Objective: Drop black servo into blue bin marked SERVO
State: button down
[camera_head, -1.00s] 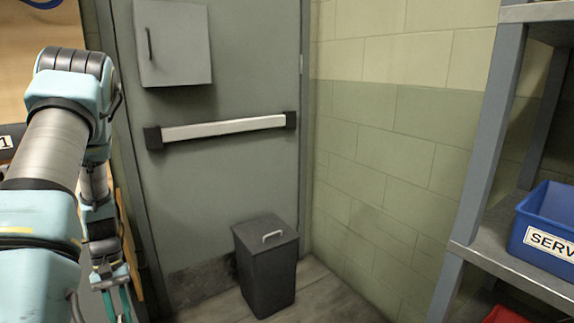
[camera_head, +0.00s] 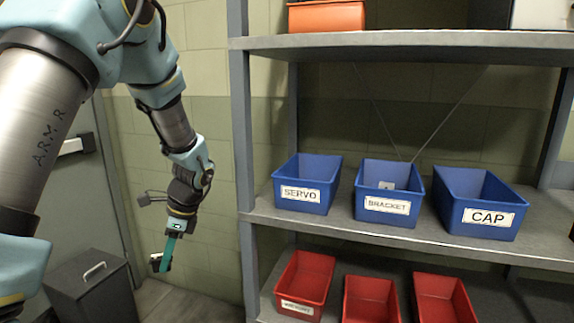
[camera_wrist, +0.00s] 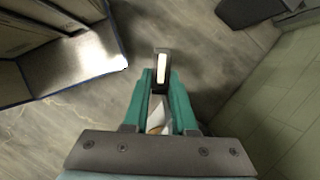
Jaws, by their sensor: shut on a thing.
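The black servo (camera_wrist: 162,66), a small dark block with a pale strip on its face, is held between the green fingertips of my gripper (camera_wrist: 162,84) in the wrist view. In the head view my gripper (camera_head: 167,254) hangs pointing down, left of the shelf unit, with the servo (camera_head: 155,263) small at its tips. The blue bin marked SERVO (camera_head: 304,208) stands on the middle shelf, at the left end. It lies to the right of my gripper and higher in the picture. Its visible inside looks empty; part of its floor is hidden.
Blue bins marked BRACKET (camera_head: 386,217) and CAP (camera_head: 487,232) stand to the right. Red bins (camera_head: 303,277) are on the shelf below, and an orange bin (camera_head: 327,17) above. The shelf's left post (camera_head: 245,180) stands between gripper and bins. A dark trash can (camera_head: 95,290) is lower left.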

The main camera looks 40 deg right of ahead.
jog(key=s+d+r+m+h, duration=0.8)
jog(key=s+d+r+m, duration=1)
jog(key=m, duration=0.6)
jog(key=r+p, duration=0.1)
jog(key=p, duration=0.4)
send_over(293, 188)
jog(key=w+d, duration=0.2)
jog(key=w, duration=0.1)
jog(key=shift+m+t, duration=0.3)
jog(key=shift+t, duration=0.1)
jog(key=shift+d+f+p, duration=0.15)
jog(key=shift+f+p, duration=0.15)
jog(key=shift+f, duration=1.45)
jog(key=shift+d+f+p, duration=0.15)
jog(key=shift+f+p, duration=0.15)
jog(key=shift+f, duration=1.4)
jog(key=shift+f, duration=0.1)
jog(key=shift+f, duration=0.45)
